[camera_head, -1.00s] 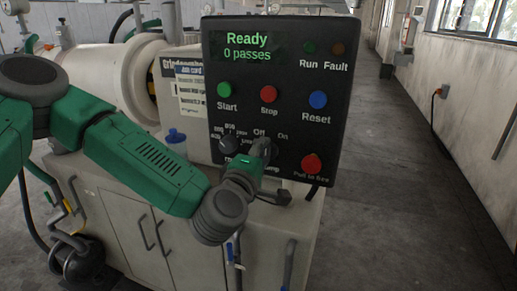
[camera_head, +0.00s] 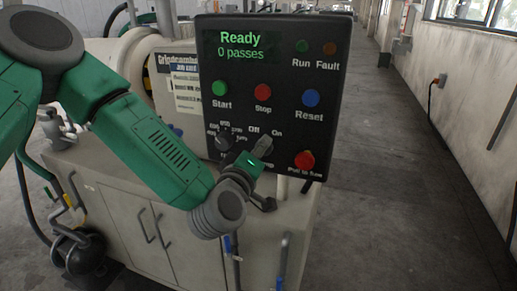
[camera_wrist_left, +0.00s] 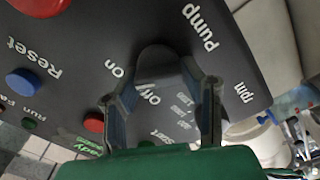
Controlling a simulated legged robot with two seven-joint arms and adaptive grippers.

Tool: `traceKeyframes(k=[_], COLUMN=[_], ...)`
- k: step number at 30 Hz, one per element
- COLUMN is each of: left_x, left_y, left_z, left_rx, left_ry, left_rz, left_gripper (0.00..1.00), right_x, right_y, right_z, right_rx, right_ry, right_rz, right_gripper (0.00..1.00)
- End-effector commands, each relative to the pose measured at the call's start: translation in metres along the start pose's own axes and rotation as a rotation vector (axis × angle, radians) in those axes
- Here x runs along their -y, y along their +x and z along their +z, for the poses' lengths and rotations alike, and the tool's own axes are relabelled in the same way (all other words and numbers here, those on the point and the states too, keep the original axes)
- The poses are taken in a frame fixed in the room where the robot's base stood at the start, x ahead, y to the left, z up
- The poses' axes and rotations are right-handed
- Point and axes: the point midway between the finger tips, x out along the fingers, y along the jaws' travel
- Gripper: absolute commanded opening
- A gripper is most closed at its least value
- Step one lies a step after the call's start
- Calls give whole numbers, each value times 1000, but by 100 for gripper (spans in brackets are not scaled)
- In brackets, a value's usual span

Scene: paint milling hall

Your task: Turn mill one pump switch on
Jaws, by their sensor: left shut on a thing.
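The pump switch is a grey knob (camera_head: 263,145) low on the black control panel (camera_head: 330,100), under the labels Off and On. In the head view its visible end leans up and right, towards On. My left gripper (camera_head: 256,156) reaches it from below left and is shut on it. In the left wrist view the knob (camera_wrist_left: 155,62) sits between the two fingers of the left gripper (camera_wrist_left: 162,72), near the words pump, On and Off. The fingers and wrist hide part of the knob and its label. My right gripper is out of view.
The green Start button (camera_head: 220,88), red Stop button (camera_head: 263,92), blue Reset button (camera_head: 311,98) and red pull knob (camera_head: 304,160) surround the switch. A black rpm dial (camera_head: 225,140) is close on its left. The display reads Ready, 0 passes. The aisle at right is clear.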

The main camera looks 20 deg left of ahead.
Motion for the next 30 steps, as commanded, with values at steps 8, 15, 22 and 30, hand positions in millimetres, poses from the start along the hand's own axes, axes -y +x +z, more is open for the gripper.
traceKeyframes(k=[8,15,22,30], left_x=[8,6,4,4], left_y=[-4,-3,-5,-51], left_z=[6,3,1,2], left_rx=[21,13,9,13], left_ry=[5,2,0,0], left_rz=[-16,-11,-7,-8], left_gripper=[6,57,57,57], right_x=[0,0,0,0], right_y=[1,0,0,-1], right_z=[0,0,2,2], right_rx=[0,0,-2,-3], right_ry=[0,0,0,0], right_rz=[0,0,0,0], right_gripper=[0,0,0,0])
